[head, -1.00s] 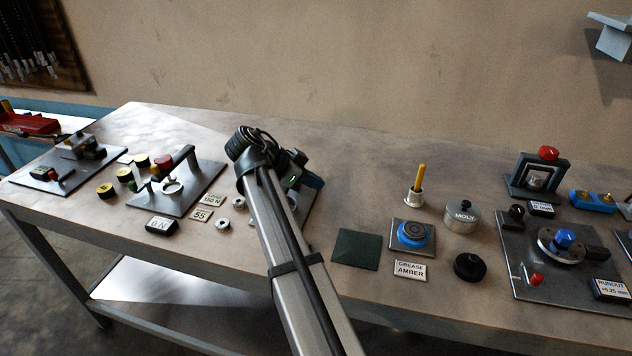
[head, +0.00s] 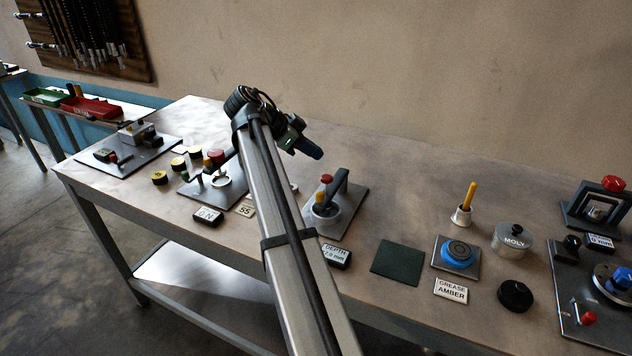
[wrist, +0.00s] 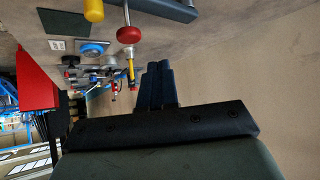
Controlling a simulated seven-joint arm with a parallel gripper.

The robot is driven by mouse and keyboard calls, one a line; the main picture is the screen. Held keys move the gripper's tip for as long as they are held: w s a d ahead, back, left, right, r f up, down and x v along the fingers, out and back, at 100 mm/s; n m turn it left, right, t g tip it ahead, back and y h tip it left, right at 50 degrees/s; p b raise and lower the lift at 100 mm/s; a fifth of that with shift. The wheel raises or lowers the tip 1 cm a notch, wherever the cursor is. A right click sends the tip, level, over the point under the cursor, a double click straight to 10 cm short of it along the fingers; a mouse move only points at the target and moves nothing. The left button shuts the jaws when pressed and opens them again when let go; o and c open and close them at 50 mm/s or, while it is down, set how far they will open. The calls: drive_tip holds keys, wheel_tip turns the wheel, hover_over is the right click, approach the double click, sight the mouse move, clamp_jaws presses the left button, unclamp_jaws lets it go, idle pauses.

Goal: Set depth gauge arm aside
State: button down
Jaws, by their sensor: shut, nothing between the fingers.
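The depth gauge (head: 335,210) stands on a grey plate right of my arm in the head view. Its dark arm (head: 338,190) slants up beside a red knob (head: 326,179) and a yellow piece (head: 320,198), over a round pale cup. My gripper (head: 314,153) is shut and empty, above and behind the gauge, apart from it. In the wrist view, its dark blue fingers (wrist: 158,86) lie together. The red knob (wrist: 129,34) and a dark bar (wrist: 165,8), seemingly the gauge arm, show beyond the fingertips.
A "DEPTH 2.0 mm" display (head: 335,256) sits in front of the gauge. A bare green mat (head: 397,262) lies to its right, then a blue grease dish (head: 458,252) and a MOLY tin (head: 512,240). My forearm hides some bench left of the gauge.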

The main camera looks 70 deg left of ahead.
drive_tip(key=s+d+n+g+y, duration=0.2)
drive_tip(key=s+d+n, duration=0.2)
drive_tip(key=s+n, duration=0.8)
drive_tip(key=w+d+f, duration=0.1)
drive_tip(key=w+f, duration=0.7)
drive_tip(key=shift+d+f, duration=0.15)
drive_tip(key=shift+d, duration=0.1)
idle(0.4)
